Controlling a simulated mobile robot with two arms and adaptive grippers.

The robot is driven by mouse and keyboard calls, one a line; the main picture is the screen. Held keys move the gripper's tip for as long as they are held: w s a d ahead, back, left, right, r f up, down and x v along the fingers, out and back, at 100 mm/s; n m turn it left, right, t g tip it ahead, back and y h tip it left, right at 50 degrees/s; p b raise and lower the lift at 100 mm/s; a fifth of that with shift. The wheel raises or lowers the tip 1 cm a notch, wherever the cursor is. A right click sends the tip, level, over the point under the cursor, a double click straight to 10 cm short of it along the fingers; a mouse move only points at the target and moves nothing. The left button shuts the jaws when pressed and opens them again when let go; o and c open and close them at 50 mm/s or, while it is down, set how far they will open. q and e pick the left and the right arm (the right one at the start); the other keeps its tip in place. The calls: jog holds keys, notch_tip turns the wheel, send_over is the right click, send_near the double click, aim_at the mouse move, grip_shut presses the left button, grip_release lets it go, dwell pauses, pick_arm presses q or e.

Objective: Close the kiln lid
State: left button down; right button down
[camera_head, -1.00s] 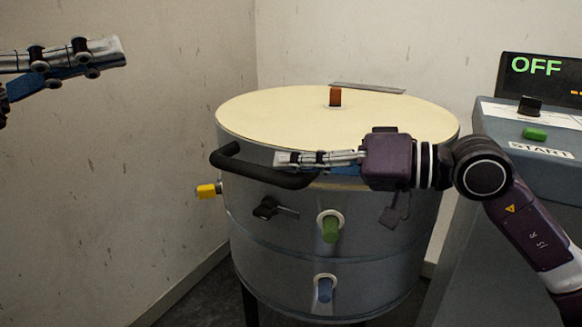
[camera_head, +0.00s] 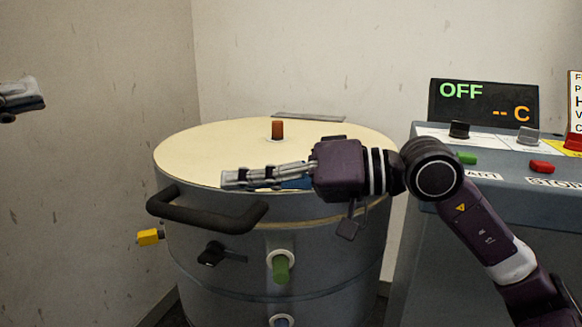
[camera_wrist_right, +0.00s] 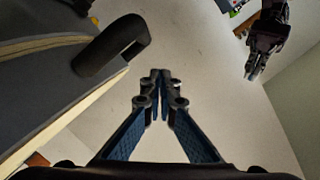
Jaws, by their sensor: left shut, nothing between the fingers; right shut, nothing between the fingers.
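The kiln (camera_head: 340,262) is a grey metal drum. Its cream-topped lid (camera_head: 215,150) lies down flat on it. A black lid handle (camera_head: 200,217) juts from the front left and also shows in the right wrist view (camera_wrist_right: 108,45). A black latch lever (camera_head: 215,254) sits on the front below the handle. My right gripper (camera_head: 224,179) is shut and empty, just above and behind the handle near the lid's front edge; its shut fingertips show in the right wrist view (camera_wrist_right: 160,72). My left gripper (camera_head: 42,95) is shut and empty at the far left, well apart from the kiln.
An orange-brown plug (camera_head: 278,130) stands on the lid. A yellow plug (camera_head: 149,237) and a green plug (camera_head: 281,267) stick out of the drum. A control panel (camera_head: 420,150) stands on the right, its display reading OFF. Walls close in behind and left.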

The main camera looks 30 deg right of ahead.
jog(key=r+b+v, duration=0.1)
jog(key=v, duration=0.8)
jog(key=shift+s+a+b, duration=0.3)
jog(key=shift+s+b, duration=0.05)
jog(key=shift+b, duration=0.05)
